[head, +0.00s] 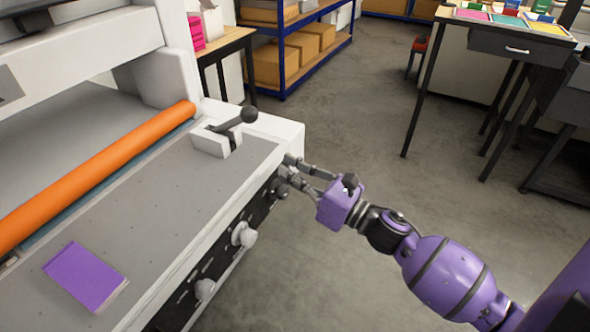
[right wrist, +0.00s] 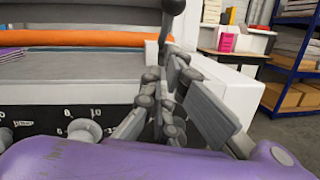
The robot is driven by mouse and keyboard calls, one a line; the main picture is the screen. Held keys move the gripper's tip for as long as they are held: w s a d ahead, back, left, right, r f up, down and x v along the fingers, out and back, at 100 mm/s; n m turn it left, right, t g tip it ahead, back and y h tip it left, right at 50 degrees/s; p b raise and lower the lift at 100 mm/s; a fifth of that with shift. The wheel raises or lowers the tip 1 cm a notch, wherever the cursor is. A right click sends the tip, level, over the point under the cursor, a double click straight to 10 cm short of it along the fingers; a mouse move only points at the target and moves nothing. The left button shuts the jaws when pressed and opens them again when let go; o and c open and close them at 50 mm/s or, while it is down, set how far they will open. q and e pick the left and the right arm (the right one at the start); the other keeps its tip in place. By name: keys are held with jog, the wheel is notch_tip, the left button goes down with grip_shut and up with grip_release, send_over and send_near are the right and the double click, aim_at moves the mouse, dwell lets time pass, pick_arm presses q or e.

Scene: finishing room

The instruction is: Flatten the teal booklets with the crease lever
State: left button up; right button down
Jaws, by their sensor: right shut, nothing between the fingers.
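The crease lever (head: 238,119) is a dark arm with a black ball knob, set in a white block (head: 217,142) at the right end of the machine's grey bed. A purple booklet (head: 86,276) lies flat on the bed at lower left. I make out no teal booklet on the machine. My right gripper (head: 288,172) is shut and empty beside the machine's front right edge, below and right of the lever. Its fingers fill the middle of the right wrist view (right wrist: 166,103). My left gripper is out of view.
An orange roller (head: 100,172) spans the machine behind the bed. White knobs (head: 243,235) stick out of its front panel. A table (head: 455,14) at upper right bears pink, teal and yellow items. Blue shelving (head: 283,62) holds boxes. The floor between is clear.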

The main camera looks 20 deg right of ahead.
jog(key=w+a+r, duration=0.1)
jog(key=w, duration=0.1)
jog(key=w+a+r+p, duration=0.1)
jog(key=w, duration=0.1)
jog(key=w+a+r+p, duration=0.1)
jog(key=w, duration=0.1)
jog(key=shift+w+a+r, duration=0.1)
jog(key=shift+w+a, duration=0.15)
jog(key=shift+w, duration=0.1)
jog(key=shift+w+a+r, duration=0.2)
jog(key=shift+w+r, duration=0.2)
jog(key=shift+r, duration=0.05)
jog(key=shift+d+r, duration=0.1)
